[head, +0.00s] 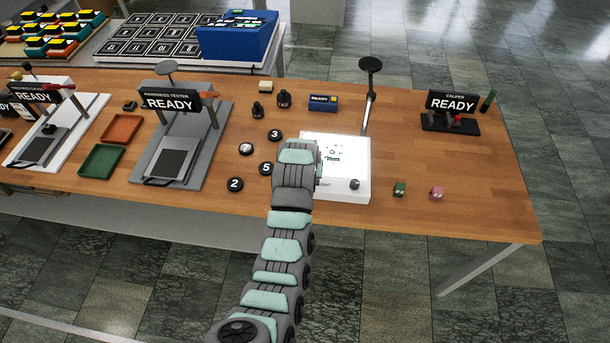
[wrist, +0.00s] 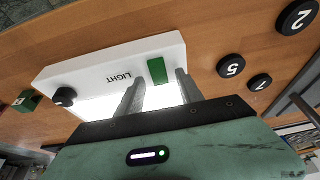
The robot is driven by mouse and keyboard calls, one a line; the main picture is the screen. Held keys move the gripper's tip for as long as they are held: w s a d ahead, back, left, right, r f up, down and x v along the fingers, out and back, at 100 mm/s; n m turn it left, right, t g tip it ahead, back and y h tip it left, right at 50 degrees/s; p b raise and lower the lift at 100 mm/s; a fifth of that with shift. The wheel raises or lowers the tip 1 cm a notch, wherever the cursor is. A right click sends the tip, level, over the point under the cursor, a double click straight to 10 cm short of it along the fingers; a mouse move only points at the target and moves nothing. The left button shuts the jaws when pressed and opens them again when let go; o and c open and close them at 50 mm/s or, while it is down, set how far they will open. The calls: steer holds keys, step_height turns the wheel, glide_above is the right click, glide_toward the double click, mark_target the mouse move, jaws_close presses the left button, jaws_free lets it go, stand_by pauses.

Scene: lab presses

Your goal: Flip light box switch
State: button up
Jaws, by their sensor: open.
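The white light box (head: 362,158) stands on the wooden table, with a bright white top panel bearing small dark marks. In the wrist view the light box (wrist: 90,68) shows its LIGHT label, a black knob (wrist: 64,96) and a green switch (wrist: 157,70) on its front strip. My gripper (wrist: 160,76) is open, its two fingers over the box on either side of the green switch. I cannot tell whether the fingers touch it. In the head view my arm hides the switch; the knob (head: 355,184) shows at the front right.
Numbered black discs (head: 235,184) lie left of the box. A lamp on a stalk (head: 369,95) rises behind it. A green cube (head: 399,189) and a pink cube (head: 437,193) lie to the right. The hardness tester (head: 172,150) stands left, the caliper station (head: 450,123) right.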

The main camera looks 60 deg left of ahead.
steer(key=v, duration=1)
steer(key=shift+r, duration=0.4)
steer(key=shift+d, duration=0.1)
